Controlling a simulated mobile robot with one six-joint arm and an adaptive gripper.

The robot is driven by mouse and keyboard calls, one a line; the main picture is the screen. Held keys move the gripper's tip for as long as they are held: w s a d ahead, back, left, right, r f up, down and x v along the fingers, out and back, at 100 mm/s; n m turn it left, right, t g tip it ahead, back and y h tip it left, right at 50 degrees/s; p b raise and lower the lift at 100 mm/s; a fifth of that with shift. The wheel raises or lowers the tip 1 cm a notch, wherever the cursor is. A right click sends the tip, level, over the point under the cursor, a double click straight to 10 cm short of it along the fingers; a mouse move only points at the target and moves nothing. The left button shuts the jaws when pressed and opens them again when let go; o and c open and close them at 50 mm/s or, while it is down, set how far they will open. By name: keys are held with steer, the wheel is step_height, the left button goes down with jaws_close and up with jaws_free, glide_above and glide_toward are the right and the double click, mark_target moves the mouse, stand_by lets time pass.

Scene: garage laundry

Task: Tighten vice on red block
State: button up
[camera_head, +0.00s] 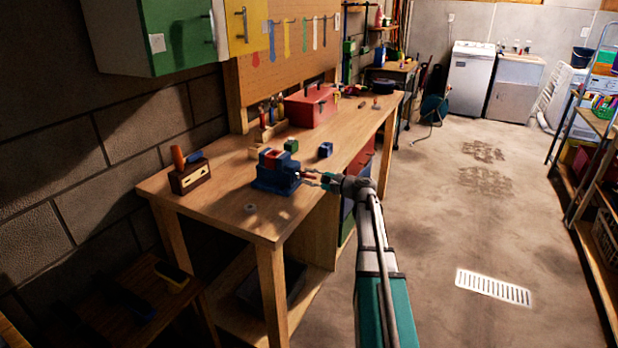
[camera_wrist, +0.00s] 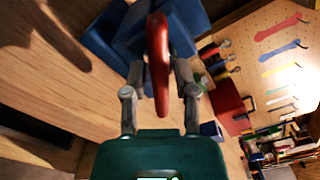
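The blue vice (camera_head: 276,181) stands on the wooden workbench (camera_head: 222,186), near its front edge. The red block (camera_head: 271,153) shows at the top of the vice, between its jaws. My gripper (camera_head: 312,176) is at the front of the vice, on its right side in the head view. In the wrist view, the vice's red handle (camera_wrist: 158,62) lies between the two fingers of my gripper (camera_wrist: 160,72), with its near end toward the palm. The fingers look partly open, with small gaps beside the handle. The vice body (camera_wrist: 124,38) fills the top of that view; the block is not clear there.
A green block (camera_head: 291,146) and a blue block (camera_head: 326,150) lie behind the vice. A red toolbox (camera_head: 311,107) stands farther back. A wooden holder (camera_head: 190,176) with an orange-handled tool is at the left. Floor right of the bench is clear around a drain grate (camera_head: 493,287).

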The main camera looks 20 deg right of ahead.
jaws_close()
steer(key=shift+m, duration=1.2)
steer(key=shift+o, duration=2)
jaws_free()
steer(key=shift+s+d, duration=0.1)
